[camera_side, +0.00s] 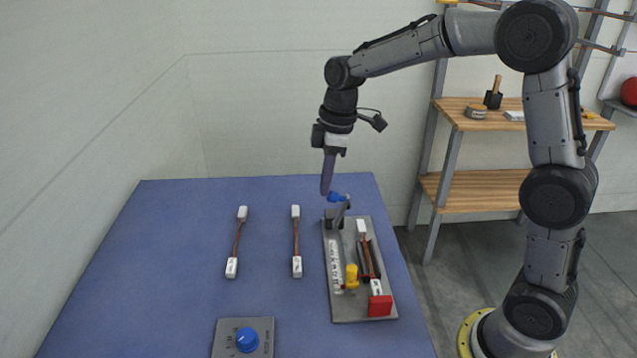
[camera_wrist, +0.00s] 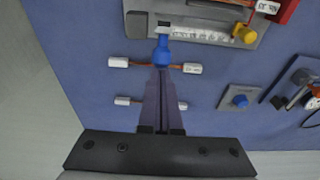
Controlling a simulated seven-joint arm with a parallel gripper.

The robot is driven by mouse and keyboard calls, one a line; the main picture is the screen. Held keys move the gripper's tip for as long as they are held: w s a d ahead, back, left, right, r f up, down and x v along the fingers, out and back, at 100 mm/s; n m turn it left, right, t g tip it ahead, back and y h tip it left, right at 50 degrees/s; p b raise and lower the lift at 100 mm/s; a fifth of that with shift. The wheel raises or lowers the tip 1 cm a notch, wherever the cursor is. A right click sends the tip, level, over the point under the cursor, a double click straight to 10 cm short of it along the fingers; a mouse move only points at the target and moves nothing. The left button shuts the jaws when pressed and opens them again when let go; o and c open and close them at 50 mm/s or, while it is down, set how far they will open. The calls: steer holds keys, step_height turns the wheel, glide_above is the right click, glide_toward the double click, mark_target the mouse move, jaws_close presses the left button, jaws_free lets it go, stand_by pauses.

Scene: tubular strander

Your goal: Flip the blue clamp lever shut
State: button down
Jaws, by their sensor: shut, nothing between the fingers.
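The blue clamp lever (camera_side: 337,197) sits at the far end of a grey fixture plate (camera_side: 345,312). Its blue tip stands raised above the grey clamp body (camera_side: 336,219). In the wrist view the blue tip (camera_wrist: 162,50) appears just beyond my fingertips. My gripper (camera_side: 326,191) is shut and empty, pointing down just left of the lever tip. The closed fingers also show in the wrist view (camera_wrist: 161,72). I cannot tell whether they touch the lever. A cable with white ends (camera_side: 362,227) lies on the plate.
A yellow knob (camera_side: 351,273) and a red block (camera_side: 380,306) are on the plate. Two loose cables (camera_side: 239,240) (camera_side: 296,240) lie to its left. A panel with a blue knob (camera_side: 247,340) is near the front. The blue table's far left is clear.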

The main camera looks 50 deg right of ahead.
mark_target(347, 202)
steer(key=shift+s+d+t+y, duration=0.7)
steer(key=shift+s+d, duration=0.25)
steer(key=s+d+t+y, duration=0.1)
steer(key=s+d+f+t+y, duration=0.1)
steer(key=s+d+t+y, duration=0.1)
steer(key=s+d+f+t+y, duration=0.1)
steer(key=shift+s+d+t+y, duration=0.3)
steer(key=shift+d+t+y, duration=0.05)
steer(key=shift+t+y, duration=0.05)
steer(key=s+f, duration=0.1)
steer(key=d+f, duration=0.1)
steer(key=s+d+f, duration=0.1)
steer(key=f, duration=0.1)
steer(key=shift+s+d+f, duration=0.1)
steer(key=shift+s+d, duration=0.1)
steer(key=shift+s, duration=0.1)
steer(key=shift+s+f, duration=0.1)
steer(key=v, duration=0.7)
steer(key=shift+r+t+y, duration=0.3)
steer(key=shift+r, duration=0.2)
steer(key=shift+d, duration=0.15)
